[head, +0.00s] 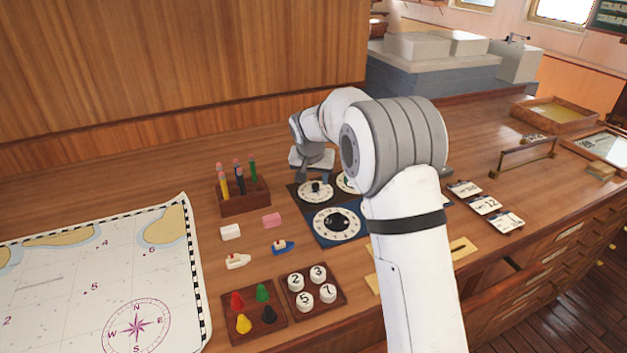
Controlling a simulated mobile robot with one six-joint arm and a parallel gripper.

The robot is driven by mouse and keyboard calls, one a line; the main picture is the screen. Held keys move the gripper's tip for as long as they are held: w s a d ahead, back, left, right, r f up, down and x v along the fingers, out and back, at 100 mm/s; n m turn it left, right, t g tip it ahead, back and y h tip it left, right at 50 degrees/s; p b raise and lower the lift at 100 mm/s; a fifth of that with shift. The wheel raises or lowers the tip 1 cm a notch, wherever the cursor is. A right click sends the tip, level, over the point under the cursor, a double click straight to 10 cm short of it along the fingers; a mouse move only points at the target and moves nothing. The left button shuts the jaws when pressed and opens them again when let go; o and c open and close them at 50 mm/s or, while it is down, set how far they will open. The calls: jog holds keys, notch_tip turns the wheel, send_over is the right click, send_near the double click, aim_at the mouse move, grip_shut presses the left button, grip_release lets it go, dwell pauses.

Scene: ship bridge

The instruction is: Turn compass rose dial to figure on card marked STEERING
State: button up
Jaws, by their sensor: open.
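A dark panel carries several round white dials with dark knobs. The large front dial (351,233) sits on a blue part. A smaller dial (308,196) is behind it to the left, and another dial (345,184) is partly hidden by my arm. I cannot tell which has the compass rose. My gripper (312,178) is open and empty, pointing down just above and behind the small left dial. Three number cards lie at the right: a back card (465,188), a middle card (485,204) and a front card (506,222). Their titles, including STEERING, are too small to read.
A chart (60,270) with a printed compass rose covers the left. A pen block (243,201), erasers, toy boats, a tray of coloured pawns (254,316) and a tray of numbered discs (293,308) stand near the dials. A brass-coloured rail (528,150) is at the right.

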aim_at(316, 188)
jog(key=shift+x, duration=1.35)
jog(key=shift+c, duration=0.5)
